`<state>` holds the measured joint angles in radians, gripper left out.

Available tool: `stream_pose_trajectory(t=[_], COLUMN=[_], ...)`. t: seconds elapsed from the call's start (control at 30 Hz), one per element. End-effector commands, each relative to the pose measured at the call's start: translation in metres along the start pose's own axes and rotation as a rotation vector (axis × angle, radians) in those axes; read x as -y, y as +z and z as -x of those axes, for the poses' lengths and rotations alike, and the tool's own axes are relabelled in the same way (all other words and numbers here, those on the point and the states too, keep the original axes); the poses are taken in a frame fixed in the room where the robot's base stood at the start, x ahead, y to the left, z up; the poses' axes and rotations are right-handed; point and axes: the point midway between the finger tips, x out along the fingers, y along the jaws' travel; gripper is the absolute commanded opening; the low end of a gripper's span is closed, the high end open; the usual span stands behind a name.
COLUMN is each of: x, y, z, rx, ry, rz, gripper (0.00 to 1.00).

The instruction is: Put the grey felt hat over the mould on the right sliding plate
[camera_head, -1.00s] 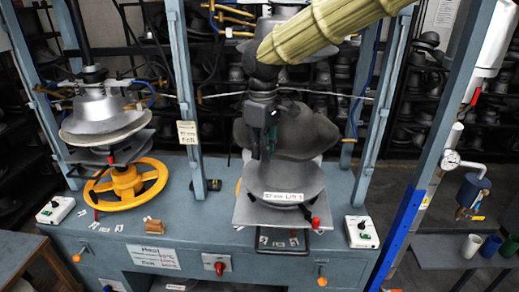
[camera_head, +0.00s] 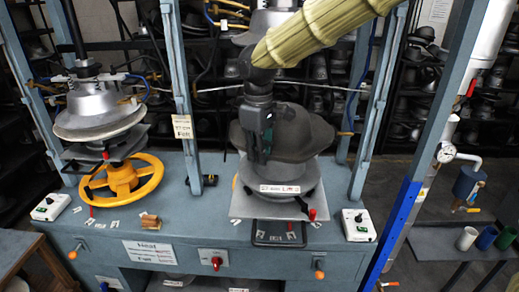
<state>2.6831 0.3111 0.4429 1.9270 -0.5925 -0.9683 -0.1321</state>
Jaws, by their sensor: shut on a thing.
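The grey felt hat (camera_head: 298,136) is a dark, wide-brimmed shape at the right press. My gripper (camera_head: 262,158) is shut on the left side of its brim. The hat sits over or just above the round metal mould (camera_head: 292,178), which is largely hidden beneath it. I cannot tell whether hat and mould touch. The mould stands on the right sliding plate (camera_head: 245,208), a square metal sheet with a white label and a red-knobbed handle at its front. My sleeved arm comes in from the upper right.
The left press (camera_head: 100,108) has a yellow handwheel (camera_head: 150,178). Blue-grey posts (camera_head: 372,110) flank the right press. A white switch box (camera_head: 358,225) and a small wooden block (camera_head: 150,221) lie on the bench. Shelves of hats stand behind. Cups stand on a side table at right.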

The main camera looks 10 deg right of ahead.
Motion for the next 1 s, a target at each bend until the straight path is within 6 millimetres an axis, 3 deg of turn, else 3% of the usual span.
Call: stream_pose_trajectory(t=[0.5,1.0], x=[0.001,0.001], y=[0.000,0.000], z=[-0.026,-0.029], rx=[0.000,0.000], ry=[0.007,0.007], rz=[0.000,0.000], gripper=[0.00,0.00])
